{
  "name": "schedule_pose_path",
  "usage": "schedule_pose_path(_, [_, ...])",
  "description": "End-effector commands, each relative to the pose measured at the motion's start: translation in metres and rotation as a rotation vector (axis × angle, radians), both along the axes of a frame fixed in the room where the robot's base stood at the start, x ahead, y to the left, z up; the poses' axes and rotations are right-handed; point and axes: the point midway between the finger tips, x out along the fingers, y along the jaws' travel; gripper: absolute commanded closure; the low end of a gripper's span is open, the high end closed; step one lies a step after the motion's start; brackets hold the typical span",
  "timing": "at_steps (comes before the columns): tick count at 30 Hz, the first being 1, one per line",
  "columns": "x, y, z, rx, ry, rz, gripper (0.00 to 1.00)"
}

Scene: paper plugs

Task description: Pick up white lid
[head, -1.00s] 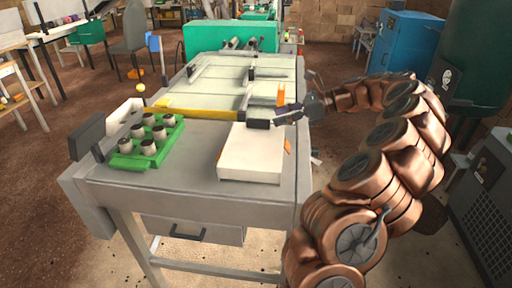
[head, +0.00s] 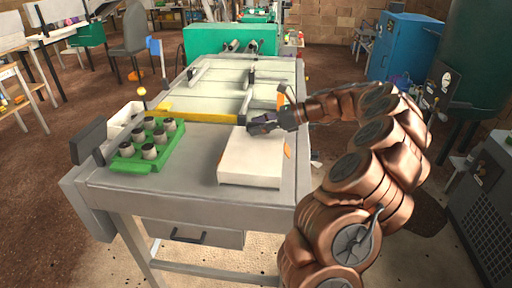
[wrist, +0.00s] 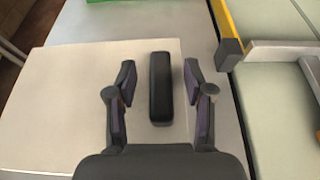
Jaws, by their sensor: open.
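The white lid (head: 250,165) looks like a pale flat slab at the near right of the grey table. It fills the left and middle of the wrist view (wrist: 60,110). A black bar-shaped handle (wrist: 160,88) lies on it near its right edge in that view. My gripper (wrist: 160,90) is open, with one finger on each side of the handle and a gap on both sides. In the head view my gripper (head: 262,124) is over the lid's far edge and largely hides the handle. How high the fingertips are above the lid is hard to tell.
A yellow bar (head: 200,117) and a grey bracket (wrist: 230,52) lie just beyond the lid. Bare table shows between tray and lid. A small orange piece (head: 287,151) is at the lid's right edge.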

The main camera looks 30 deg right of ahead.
Motion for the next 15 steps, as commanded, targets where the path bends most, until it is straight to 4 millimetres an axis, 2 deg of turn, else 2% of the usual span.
schedule_pose_path(2, [0.0, -0.0002, 0.0001, 0.0, 0.0, 0.0, 0.53])
schedule_pose_path(15, [-0.0001, -0.0004, 0.0001, -0.002, 0.0, -0.001, 0.99])
